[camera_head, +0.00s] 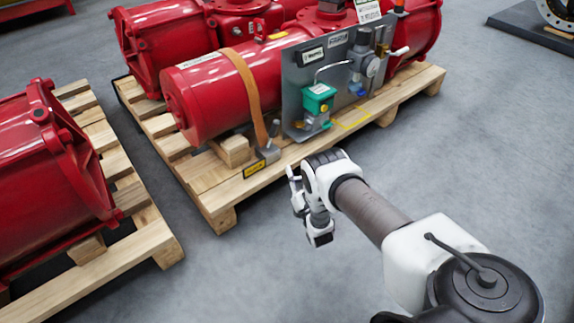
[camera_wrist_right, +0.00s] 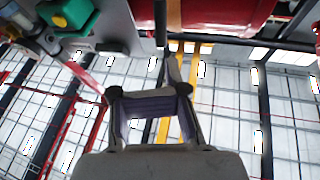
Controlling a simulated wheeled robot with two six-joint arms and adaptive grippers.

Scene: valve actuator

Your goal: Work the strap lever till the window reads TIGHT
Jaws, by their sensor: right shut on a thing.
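The orange strap (camera_head: 250,90) runs over the red cylinder down to a grey ratchet (camera_head: 268,153) at the pallet's front edge. A short dark upright piece (camera_head: 275,129) stands at the ratchet. A yellow label (camera_head: 254,170) sits beside it. My right gripper (camera_head: 293,182) is just in front of and to the right of the ratchet, shut on the strap lever, though the grip itself is hard to make out. In the right wrist view, its fingers (camera_wrist_right: 150,98) are below the strap (camera_wrist_right: 174,16). I cannot read any TIGHT window. My left gripper is not in view.
A grey panel (camera_head: 296,72) with a green box (camera_head: 318,98), pipe and gauge stands right of the strap, close to my right arm. Another pallet (camera_head: 150,232) with a red actuator (camera_head: 45,185) is at left. The floor at right is clear.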

